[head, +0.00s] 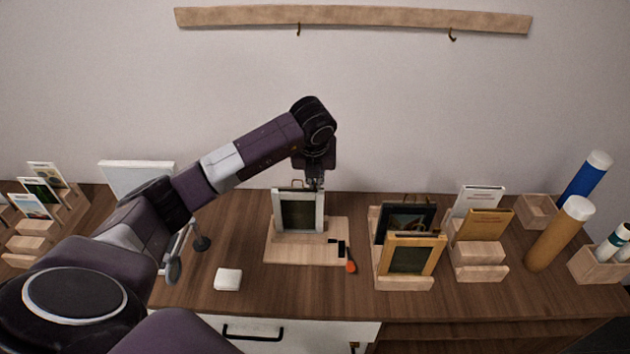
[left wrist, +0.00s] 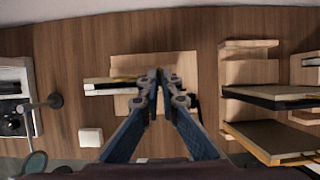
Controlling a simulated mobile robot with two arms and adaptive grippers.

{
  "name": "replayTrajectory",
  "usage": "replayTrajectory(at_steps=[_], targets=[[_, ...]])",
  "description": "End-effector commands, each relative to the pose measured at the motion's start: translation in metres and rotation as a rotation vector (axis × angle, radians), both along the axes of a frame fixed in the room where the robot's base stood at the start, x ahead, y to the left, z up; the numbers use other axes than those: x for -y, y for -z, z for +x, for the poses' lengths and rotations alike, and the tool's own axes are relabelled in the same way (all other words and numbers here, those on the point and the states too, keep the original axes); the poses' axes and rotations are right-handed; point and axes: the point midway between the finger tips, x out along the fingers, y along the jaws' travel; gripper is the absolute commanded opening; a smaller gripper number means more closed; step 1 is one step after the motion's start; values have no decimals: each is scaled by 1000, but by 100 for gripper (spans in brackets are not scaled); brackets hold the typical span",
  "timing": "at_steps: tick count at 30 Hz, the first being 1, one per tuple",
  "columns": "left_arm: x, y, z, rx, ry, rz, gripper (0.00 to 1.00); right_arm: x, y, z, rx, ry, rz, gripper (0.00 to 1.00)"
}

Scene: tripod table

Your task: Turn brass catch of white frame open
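The white frame (head: 299,211) with a dark green panel stands upright on a light wooden board (head: 285,255) in the middle of the table. In the left wrist view its top edge (left wrist: 108,87) shows from above as a pale strip with dark and yellowish bands. My left gripper (head: 316,186) points down at the frame's top right corner. In the left wrist view the fingertips (left wrist: 158,76) are together, at the frame's right end. I cannot make out the brass catch; the fingers may cover it. My right gripper is not in view.
An orange-and-black tool (head: 351,266) lies at the board's right edge. A gold frame (head: 411,259) and a dark frame stand in a wooden holder to the right. A white block (head: 228,279) lies front left. A round mirror stand (head: 201,243) is left of the board.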

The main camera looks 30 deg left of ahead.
Motion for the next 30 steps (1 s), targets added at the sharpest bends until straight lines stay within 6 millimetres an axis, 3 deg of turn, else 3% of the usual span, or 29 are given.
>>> replayTrajectory(at_steps=[11,21,30], targets=[[-3,4,0,3,175,2,0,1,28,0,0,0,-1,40],[-7,3,-1,4,486,1,0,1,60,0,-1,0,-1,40],[-10,1,-1,4,769,-1,0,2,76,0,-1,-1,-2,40]])
